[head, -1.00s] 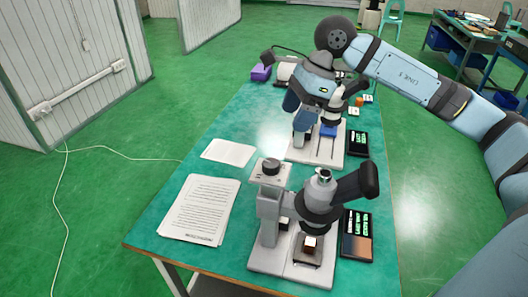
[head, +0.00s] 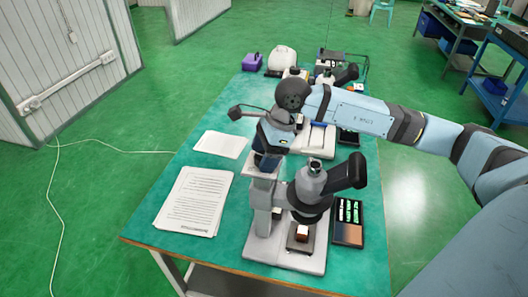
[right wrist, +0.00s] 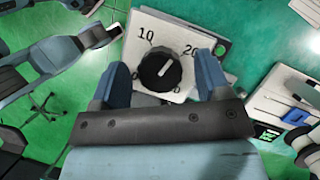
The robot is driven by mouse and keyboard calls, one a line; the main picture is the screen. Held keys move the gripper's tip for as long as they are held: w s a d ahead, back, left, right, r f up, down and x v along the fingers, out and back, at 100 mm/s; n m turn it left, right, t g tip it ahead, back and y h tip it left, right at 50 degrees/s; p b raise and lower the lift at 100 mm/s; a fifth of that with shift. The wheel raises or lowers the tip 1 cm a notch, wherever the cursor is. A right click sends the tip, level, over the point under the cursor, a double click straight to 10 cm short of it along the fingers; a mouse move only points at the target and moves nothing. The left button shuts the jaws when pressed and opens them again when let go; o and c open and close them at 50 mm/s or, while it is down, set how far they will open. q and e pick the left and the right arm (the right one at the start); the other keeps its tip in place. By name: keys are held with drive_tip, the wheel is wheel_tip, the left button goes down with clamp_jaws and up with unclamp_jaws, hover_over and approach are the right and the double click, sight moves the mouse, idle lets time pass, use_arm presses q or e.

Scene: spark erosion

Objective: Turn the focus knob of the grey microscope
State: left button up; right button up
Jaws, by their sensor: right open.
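The grey microscope (head: 265,207) stands upright at the near end of the teal table. Its black focus knob (right wrist: 159,69) shows in the right wrist view, on a pale plate with a number scale; a white pointer line runs across it. My right gripper (head: 264,165) comes down from above onto the top of the microscope's column and hides the knob in the head view. In the right wrist view its two blue fingers (right wrist: 161,78) are open on either side of the knob, with gaps showing. My left gripper is not in view.
A second microscope (head: 318,140) stands farther back, partly behind my right arm. A black case (head: 348,222) lies right of the near microscope. Printed sheets (head: 195,203) and a blank sheet (head: 221,145) lie left. A purple box (head: 252,62) is at the far end.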

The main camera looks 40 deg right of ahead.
drive_tip(key=c, duration=0.9)
drive_tip(key=shift+f+b, duration=0.1)
drive_tip(key=shift+b, duration=0.25)
drive_tip(key=shift+c, duration=0.2)
drive_tip(key=n+b, duration=0.2)
drive_tip(key=b, duration=0.1)
drive_tip(key=shift+f+g+b, duration=0.2)
drive_tip(key=shift+g+b, duration=0.15)
drive_tip(key=shift+g, duration=0.05)
drive_tip(key=shift+r+n+b, duration=0.2)
drive_tip(key=shift+n+b, duration=0.3)
drive_tip(key=shift+n, duration=0.2)
drive_tip(key=shift+r+g, duration=0.15)
drive_tip(key=shift+g, duration=0.15)
drive_tip(key=o, duration=0.9)
drive_tip(key=shift+o, duration=0.2)
